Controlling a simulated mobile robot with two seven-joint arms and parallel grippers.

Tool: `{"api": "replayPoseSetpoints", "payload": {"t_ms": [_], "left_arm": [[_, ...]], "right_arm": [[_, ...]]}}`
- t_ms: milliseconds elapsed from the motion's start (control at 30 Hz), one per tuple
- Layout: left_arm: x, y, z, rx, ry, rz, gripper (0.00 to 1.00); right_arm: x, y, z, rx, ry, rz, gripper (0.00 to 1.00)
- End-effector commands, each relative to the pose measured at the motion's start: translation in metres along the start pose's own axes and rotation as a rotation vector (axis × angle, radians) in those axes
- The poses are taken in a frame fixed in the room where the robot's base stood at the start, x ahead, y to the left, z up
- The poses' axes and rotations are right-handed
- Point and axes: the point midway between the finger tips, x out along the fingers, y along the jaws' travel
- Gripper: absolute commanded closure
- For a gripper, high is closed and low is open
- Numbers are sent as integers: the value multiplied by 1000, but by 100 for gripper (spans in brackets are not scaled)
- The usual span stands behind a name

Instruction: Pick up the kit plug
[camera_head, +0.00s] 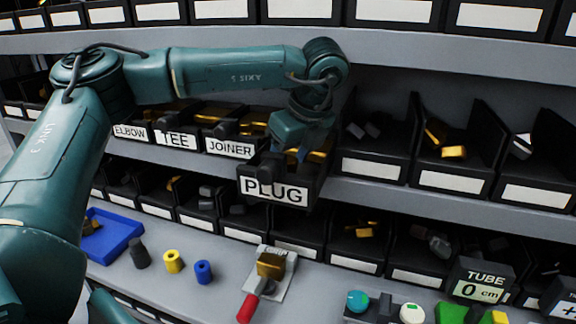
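The bin labelled PLUG (274,190) is a black open bin on the middle shelf. It juts out further than the bins beside it. Gold-coloured pieces (318,157) show inside it, partly hidden by my gripper; I cannot make out a single plug. My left arm comes in from the left and bends down over this bin. My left gripper (290,160) points down at the bin's opening. Its fingertips are dark against the black bin, so I cannot tell whether they are open or hold anything. My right gripper is not in view.
Bins labelled ELBOW (130,132), TEE (176,140) and JOINER (230,148) stand to the left. A shelf edge runs above my arm.

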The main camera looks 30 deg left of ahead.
Motion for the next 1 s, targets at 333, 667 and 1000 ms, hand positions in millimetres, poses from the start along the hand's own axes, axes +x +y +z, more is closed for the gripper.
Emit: {"api": "replayPoseSetpoints", "payload": {"t_ms": [333, 667, 1000], "left_arm": [[0, 0, 0, 0, 0, 0, 62], [0, 0, 0, 0, 0, 0, 89], [-2, 0, 0, 0, 0, -1, 96]], "right_arm": [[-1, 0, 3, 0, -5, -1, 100], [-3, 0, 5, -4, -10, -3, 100], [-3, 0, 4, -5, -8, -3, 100]]}}
